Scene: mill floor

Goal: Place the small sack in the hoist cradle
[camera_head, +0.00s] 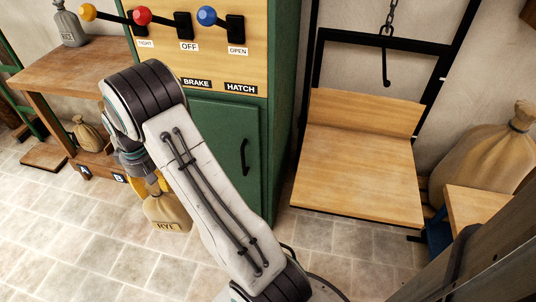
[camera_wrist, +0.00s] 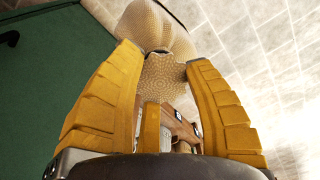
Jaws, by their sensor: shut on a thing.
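The small sack (camera_head: 168,216) is tan and hangs below my gripper (camera_head: 158,187) in the head view, in front of the green cabinet and above the tiled floor. Dark lettering on it is hard to read. In the wrist view, the yellow fingers of my gripper (camera_wrist: 162,60) are shut on the gathered neck of the sack (camera_wrist: 165,75). Its body lies beyond the fingertips, partly out of frame. The hoist cradle (camera_head: 358,175) is a wooden platform with a backboard in a black frame, at the right of the head view. Its platform is empty.
A green cabinet (camera_head: 235,150) with levers on a wooden panel (camera_head: 205,60) stands between sack and cradle. A hook (camera_head: 386,68) hangs above the cradle. A large sack (camera_head: 485,155) stands right of it. A wooden bench (camera_head: 75,75) at left holds a grey sack (camera_head: 70,27); another sack (camera_head: 90,135) sits below.

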